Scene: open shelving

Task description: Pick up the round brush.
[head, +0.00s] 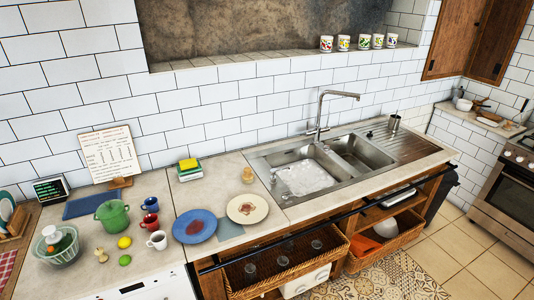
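A small tan, rounded object, which looks like the round brush (248,175), stands on the counter just left of the sink (310,170). It is behind the cream plate (247,209) and apart from it. It is too small to make out bristles. Neither of my grippers shows in the head view.
Stacked sponges (188,166) lie near the wall. Wicker baskets (285,268) sit on open shelving below. Counter around the brush is mostly clear.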

